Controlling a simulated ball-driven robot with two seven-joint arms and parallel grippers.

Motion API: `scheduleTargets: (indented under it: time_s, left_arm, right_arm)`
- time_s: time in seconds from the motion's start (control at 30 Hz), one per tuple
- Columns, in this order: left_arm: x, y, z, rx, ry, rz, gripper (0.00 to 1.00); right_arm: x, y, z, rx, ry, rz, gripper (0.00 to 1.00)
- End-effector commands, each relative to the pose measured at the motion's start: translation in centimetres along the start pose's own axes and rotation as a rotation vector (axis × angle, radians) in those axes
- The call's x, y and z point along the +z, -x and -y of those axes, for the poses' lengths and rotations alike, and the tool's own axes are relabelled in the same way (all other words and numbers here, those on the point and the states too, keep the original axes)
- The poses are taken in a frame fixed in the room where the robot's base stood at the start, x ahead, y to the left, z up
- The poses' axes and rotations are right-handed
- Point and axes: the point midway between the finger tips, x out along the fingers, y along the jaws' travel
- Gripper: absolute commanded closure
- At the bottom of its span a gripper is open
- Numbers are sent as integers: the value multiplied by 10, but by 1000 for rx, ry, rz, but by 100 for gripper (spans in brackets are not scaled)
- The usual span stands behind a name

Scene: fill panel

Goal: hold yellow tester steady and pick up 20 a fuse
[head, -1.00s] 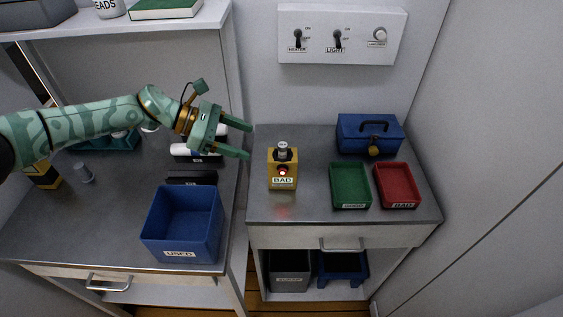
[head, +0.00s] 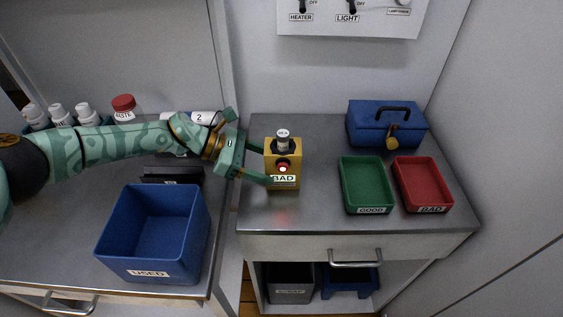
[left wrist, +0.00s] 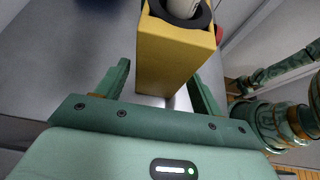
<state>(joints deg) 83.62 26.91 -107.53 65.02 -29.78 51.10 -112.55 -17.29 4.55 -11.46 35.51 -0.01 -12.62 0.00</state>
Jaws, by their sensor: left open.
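The yellow tester (head: 291,156) stands upright on the right-hand metal counter, its front labelled BAD below a lit red lamp. It also shows in the left wrist view (left wrist: 172,60). A grey cylindrical fuse (head: 283,137) stands in a dark ring on the tester's top; its small label is too small to read surely. It shows cut off in the left wrist view (left wrist: 183,7). My left gripper (head: 262,164) is open at the tester's left side. Its fingers (left wrist: 163,85) point at the tester from either side; contact is not clear. My right gripper is not clearly in view.
A green GOOD tray (head: 366,186) and red BAD tray (head: 422,186) lie right of the tester. A blue box with a padlock (head: 384,126) is behind them. A blue USED bin (head: 155,235) stands on the left bench. A green patterned arm (left wrist: 275,105) shows at right in the wrist view.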

Motion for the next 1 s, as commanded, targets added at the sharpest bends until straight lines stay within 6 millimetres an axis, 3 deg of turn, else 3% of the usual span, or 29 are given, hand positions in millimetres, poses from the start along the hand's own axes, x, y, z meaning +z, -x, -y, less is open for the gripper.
scheduleTargets:
  time_s: [0.23,0.67,0.8,0.87,1.0]
  left_arm:
    - [-2,-34,0,-2,1,1,33]
    - [0,-42,0,0,0,1,33]
    - [0,-42,0,0,0,1,61]
    - [0,-42,0,0,0,1,60]
    - [0,-41,0,0,0,1,60]
  right_arm:
    - [4,-13,2,-4,-1,10,22]
    - [4,-15,2,-4,-1,11,22]
    - [4,-15,2,-4,-1,10,22]
    - [4,-15,2,-4,-1,10,22]
    - [-6,-15,-4,3,26,-3,51]
